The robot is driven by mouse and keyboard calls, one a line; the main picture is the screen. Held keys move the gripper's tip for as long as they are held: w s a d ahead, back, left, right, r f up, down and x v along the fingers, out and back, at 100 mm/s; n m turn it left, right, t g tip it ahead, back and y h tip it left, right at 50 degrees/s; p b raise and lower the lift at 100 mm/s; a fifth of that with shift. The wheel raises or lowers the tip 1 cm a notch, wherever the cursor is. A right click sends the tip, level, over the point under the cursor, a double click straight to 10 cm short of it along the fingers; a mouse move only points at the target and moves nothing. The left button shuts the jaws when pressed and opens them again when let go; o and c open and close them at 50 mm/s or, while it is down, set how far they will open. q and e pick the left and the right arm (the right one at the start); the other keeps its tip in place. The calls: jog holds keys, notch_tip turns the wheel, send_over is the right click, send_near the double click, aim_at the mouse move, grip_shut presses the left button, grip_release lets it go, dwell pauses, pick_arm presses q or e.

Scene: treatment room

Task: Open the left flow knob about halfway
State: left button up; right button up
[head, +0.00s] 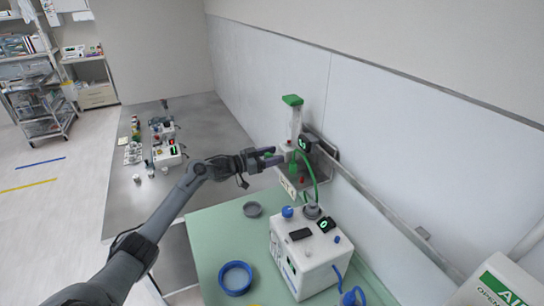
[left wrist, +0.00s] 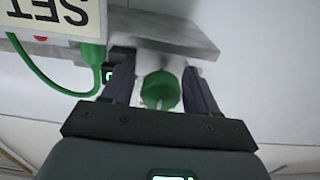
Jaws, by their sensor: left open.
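The wall flow unit (head: 296,122) is a white upright tube with a green cap, above a white block on the wall rail. In the left wrist view a round green knob (left wrist: 161,90) sits in front of the white body. My left gripper (head: 277,157) is open at the block. In the left wrist view its two dark fingers (left wrist: 160,88) stand on either side of the knob, and I cannot tell whether they touch it. In the head view the fingers hide the knob. A small dark display (head: 304,143) beside the block shows a green digit. My right gripper is not in view.
A green hose (head: 313,176) hangs close to the gripper, beside a "SET" sign (left wrist: 55,17). A white machine (head: 305,258) with a blue knob (head: 287,211) stands on the green mat (head: 213,232).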

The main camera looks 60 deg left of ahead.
pick_arm(q)
jog(key=c, duration=1)
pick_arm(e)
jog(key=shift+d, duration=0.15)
pick_arm(q)
jog(key=shift+r+n+p, duration=0.2)
jog(key=shift+n+p, duration=0.3)
jog(key=shift+p, duration=0.55)
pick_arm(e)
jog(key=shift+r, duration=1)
pick_arm(q)
jog(key=n+p, duration=0.2)
jog(key=p, duration=0.2)
jog(key=shift+r+n, duration=0.1)
jog(key=shift+n, duration=0.3)
jog(key=shift+a+n+p, duration=0.1)
jog(key=shift+n+p, duration=0.9)
jog(key=shift+f+n+p, duration=0.2)
jog(key=shift+n+p, duration=0.25)
jog(key=shift+n, duration=0.15)
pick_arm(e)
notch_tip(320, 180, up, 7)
